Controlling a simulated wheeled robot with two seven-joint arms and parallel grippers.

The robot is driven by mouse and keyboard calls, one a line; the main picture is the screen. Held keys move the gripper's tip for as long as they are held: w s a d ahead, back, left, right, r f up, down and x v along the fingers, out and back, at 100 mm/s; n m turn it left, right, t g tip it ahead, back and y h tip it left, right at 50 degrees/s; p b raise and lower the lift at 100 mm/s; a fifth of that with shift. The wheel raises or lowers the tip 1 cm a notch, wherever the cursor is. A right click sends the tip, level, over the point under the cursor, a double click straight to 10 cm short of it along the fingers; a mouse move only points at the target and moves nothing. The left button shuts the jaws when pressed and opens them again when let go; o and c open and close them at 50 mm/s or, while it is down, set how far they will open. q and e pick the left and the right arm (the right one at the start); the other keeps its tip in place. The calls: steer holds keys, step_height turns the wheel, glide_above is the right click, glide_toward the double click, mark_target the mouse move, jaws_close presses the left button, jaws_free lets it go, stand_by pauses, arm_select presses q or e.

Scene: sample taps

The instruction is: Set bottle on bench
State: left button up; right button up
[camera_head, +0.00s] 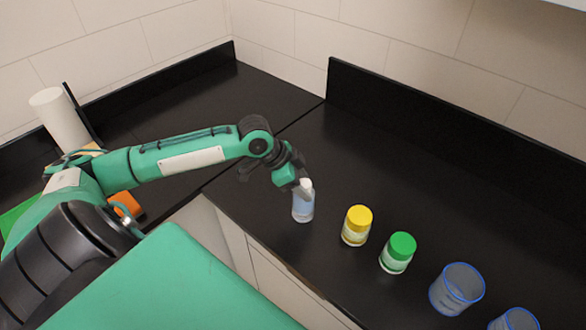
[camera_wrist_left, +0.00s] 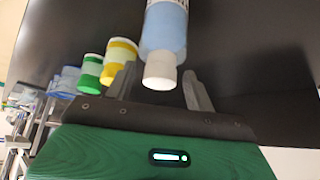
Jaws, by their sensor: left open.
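The bottle (camera_head: 303,206) is clear with pale blue contents and a white cap, and it stands upright on the black bench (camera_head: 400,170) near its front edge. In the left wrist view the bottle (camera_wrist_left: 165,35) shows with its white cap towards my gripper. My left gripper (camera_head: 299,184) is at the bottle's cap in the head view. In the left wrist view its two grey fingers (camera_wrist_left: 158,88) are apart, one on each side of the cap, with gaps visible. My right gripper is not in view.
To the right of the bottle stand a yellow-capped jar (camera_head: 357,226), a green-capped jar (camera_head: 398,253) and blue-rimmed beakers (camera_head: 457,289). A white roll (camera_head: 60,118) stands at the far left. The bench behind the bottle is clear up to the black backsplash.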

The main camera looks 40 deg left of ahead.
arm_select(q)
steer(key=b+v, duration=0.2)
steer(key=v, duration=0.9)
steer(key=shift+r, duration=0.25)
stand_by(0.4)
